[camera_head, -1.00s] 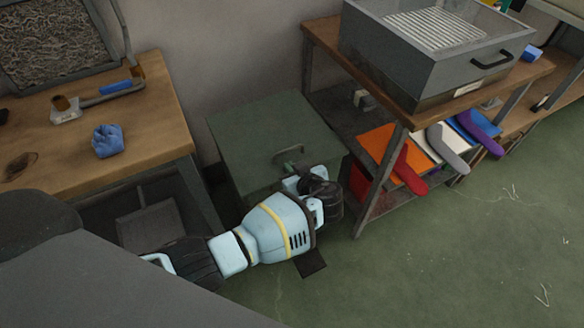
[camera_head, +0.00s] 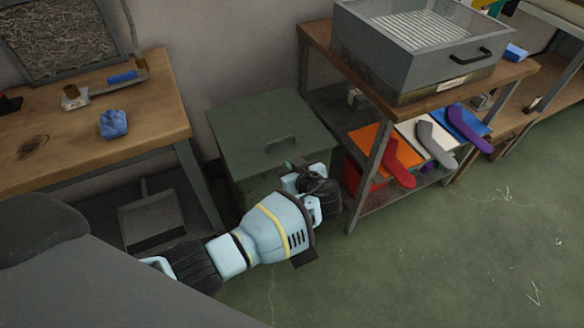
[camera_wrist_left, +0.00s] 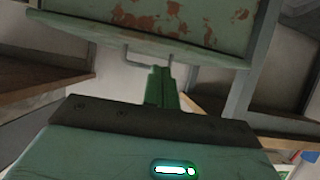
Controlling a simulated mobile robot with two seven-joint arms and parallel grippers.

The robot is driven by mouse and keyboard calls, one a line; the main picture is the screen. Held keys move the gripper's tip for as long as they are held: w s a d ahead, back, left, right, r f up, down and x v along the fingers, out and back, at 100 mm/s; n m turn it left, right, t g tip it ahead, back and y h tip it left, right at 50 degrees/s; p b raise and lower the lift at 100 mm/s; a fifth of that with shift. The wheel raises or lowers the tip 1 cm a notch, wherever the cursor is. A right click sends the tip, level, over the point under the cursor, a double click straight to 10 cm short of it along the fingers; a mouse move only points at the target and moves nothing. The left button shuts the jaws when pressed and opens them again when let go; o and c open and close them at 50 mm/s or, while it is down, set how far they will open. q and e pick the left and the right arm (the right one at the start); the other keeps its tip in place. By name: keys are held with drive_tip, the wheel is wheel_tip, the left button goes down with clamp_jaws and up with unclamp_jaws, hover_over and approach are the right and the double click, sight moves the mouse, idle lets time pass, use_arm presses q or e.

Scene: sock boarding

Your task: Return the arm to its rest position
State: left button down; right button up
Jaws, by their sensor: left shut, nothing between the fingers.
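My left arm comes in from the lower left of the head view, pale blue with a yellow band. Its gripper (camera_head: 293,163) is in front of the green-grey lidded box (camera_head: 240,125), partly hidden by my own wrist. In the left wrist view the green fingers (camera_wrist_left: 159,84) are together and empty. Beyond them are a bar handle and a pale green panel with rusty patches (camera_wrist_left: 185,18). I cannot tell whether the fingers touch anything. My right gripper is not in view.
A wooden table (camera_head: 95,150) with a blue crumpled cloth (camera_head: 113,123) stands at left, a dustpan (camera_head: 152,220) below it. At right a shelf unit (camera_head: 420,105) bears a grey box (camera_head: 415,55); red, grey and purple socks lie on boards below. The green floor at right is clear.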

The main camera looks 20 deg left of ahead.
use_arm(q)
drive_tip(key=shift+s, duration=0.1)
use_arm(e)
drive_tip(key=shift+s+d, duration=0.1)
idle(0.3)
